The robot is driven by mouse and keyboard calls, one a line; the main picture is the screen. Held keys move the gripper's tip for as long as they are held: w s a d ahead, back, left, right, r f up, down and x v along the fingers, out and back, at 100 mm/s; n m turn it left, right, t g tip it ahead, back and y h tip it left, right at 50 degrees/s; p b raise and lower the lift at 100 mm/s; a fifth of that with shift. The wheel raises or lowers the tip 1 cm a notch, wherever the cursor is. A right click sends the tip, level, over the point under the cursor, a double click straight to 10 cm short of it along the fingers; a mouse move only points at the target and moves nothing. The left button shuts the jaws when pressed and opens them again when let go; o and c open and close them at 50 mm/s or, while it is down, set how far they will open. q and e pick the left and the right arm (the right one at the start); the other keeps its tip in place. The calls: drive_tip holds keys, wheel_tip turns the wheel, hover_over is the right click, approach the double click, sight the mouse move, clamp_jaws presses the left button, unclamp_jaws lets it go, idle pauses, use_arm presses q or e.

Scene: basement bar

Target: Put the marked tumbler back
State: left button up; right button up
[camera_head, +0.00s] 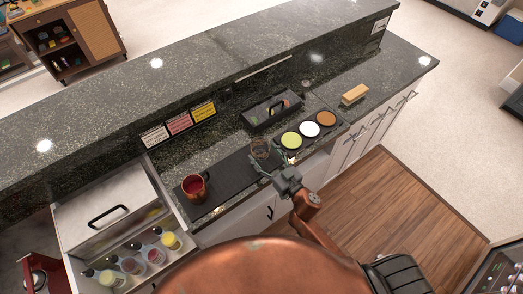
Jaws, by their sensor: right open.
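A clear tumbler (260,147) stands on the dark bar mat (236,176), near the mat's right end. It is small and see-through, and I cannot make out a mark on it. My right gripper (264,166) is open at the near side of the tumbler. Its fingers overlap the tumbler's lower part in the picture, so I cannot tell whether they are around it or just beside it. My left gripper is out of view.
A copper mug (194,186) with red contents stands on the mat's left end. Right of the tumbler are a tray of three coloured rounds (309,130), a dark caddy (271,111) and a wooden brush (354,94). An ice chest (103,208) and bottles (134,265) are at left.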

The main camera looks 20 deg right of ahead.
drive_tip(key=v, duration=1)
drive_tip(key=shift+s, duration=0.1)
